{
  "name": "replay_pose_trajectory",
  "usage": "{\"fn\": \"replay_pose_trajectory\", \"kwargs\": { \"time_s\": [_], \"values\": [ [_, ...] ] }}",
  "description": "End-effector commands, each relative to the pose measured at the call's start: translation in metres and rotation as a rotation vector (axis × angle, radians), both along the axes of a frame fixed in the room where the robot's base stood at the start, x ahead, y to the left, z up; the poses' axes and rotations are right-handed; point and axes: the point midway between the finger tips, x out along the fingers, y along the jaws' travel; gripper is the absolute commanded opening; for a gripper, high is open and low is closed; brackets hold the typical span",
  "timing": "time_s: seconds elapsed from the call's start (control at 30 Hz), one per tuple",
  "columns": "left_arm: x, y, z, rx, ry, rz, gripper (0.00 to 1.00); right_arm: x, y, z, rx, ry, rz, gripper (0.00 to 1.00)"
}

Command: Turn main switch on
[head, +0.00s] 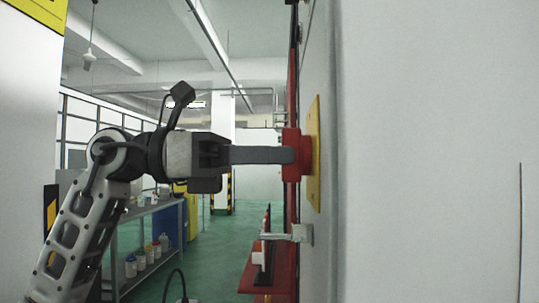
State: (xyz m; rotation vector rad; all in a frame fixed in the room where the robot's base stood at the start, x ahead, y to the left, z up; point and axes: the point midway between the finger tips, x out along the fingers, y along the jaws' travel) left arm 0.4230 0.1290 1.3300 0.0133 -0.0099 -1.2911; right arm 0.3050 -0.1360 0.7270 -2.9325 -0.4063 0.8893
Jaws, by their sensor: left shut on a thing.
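The main switch is a red knob (305,155) on a yellow backing plate (316,150), mounted on the side of a pale grey cabinet (380,150). I see it nearly edge-on, so its turned position cannot be told. My left gripper (288,155) reaches in horizontally from the left, and its grey fingers are shut on the red knob. The fingers cover part of the knob's near side. My right gripper is not in view.
Below the switch, a light metal handle (290,233) sticks out near a red ledge (262,278). A shelf (150,208) with several bottles stands behind my left arm. A white wall fills the left edge. Green floor (225,240) lies open in the middle.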

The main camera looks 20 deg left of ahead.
Motion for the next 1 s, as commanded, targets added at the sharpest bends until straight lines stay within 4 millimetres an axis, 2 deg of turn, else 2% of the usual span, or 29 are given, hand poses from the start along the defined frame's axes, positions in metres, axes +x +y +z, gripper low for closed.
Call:
{"fn": "replay_pose_trajectory", "kwargs": {
  "time_s": [0.07,0.1,0.17,0.67,0.83,1.0],
  "values": [
    [0.0,0.0,-0.001,0.002,-0.001,0.0,0.0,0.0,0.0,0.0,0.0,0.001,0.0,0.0],
    [0.0,0.0,-0.001,0.002,-0.001,0.0,0.2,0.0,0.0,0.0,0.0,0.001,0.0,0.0],
    [0.0,0.0,-0.001,0.002,0.0,0.0,0.34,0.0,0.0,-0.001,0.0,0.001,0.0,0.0],
    [-0.001,0.004,-0.001,0.0,0.001,0.002,0.34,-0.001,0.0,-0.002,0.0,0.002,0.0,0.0],
    [-0.007,0.027,-0.002,-0.001,0.002,0.006,0.34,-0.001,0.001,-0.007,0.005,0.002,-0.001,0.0],
    [-0.018,0.067,-0.002,0.0,0.003,0.007,0.34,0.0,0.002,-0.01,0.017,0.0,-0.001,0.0]
  ]
}}
